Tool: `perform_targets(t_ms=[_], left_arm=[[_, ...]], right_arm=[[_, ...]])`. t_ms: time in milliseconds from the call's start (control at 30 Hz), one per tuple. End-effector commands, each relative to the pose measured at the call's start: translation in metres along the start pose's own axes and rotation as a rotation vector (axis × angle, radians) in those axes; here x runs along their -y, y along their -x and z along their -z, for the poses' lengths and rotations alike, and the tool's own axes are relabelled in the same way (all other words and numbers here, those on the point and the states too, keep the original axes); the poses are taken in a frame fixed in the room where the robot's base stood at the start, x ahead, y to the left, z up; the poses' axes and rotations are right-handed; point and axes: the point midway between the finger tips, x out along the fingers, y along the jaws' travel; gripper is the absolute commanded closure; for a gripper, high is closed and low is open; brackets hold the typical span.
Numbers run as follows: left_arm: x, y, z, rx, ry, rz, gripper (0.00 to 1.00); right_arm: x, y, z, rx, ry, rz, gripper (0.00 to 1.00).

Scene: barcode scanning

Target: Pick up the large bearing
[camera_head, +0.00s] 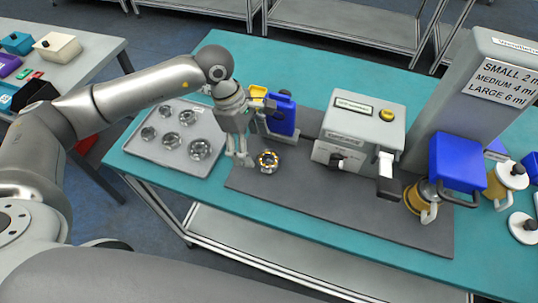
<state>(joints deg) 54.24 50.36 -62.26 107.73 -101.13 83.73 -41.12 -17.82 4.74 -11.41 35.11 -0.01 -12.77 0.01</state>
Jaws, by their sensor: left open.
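Several bearings lie on a grey tray (141,157) at the left of the teal table. The one nearest the tray's front right (199,149) looks the largest of these. I cannot tell for sure which one is the large bearing. My left gripper (241,159) points down, open and empty, between the tray and the bearing on the mat. It is just left of that bearing and appears apart from it. My right gripper is not in view.
A blue and yellow scanner-like device (281,115) stands behind the gripper. A blue-topped device (458,160) stands at right. The mat's front middle (330,208) is clear.

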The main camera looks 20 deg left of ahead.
Motion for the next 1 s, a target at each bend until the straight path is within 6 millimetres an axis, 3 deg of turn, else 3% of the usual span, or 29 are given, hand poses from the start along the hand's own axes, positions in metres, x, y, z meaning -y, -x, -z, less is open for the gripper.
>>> perform_targets(t_ms=[233, 500, 767, 1000], left_arm=[[0.001, -0.006, -0.039, 0.004, -0.005, 0.002, 0.2], [0.001, -0.037, -0.034, 0.001, 0.001, 0.002, 0.2], [0.0, -0.04, -0.034, 0.001, 0.0, 0.0, 0.2], [0.0, -0.04, -0.034, 0.001, -0.001, 0.0, 0.51]], right_arm=[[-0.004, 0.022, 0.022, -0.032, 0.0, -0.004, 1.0], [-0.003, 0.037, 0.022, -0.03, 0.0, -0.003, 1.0], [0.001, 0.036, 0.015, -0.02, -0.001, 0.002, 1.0], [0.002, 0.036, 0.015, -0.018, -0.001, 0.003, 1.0]])
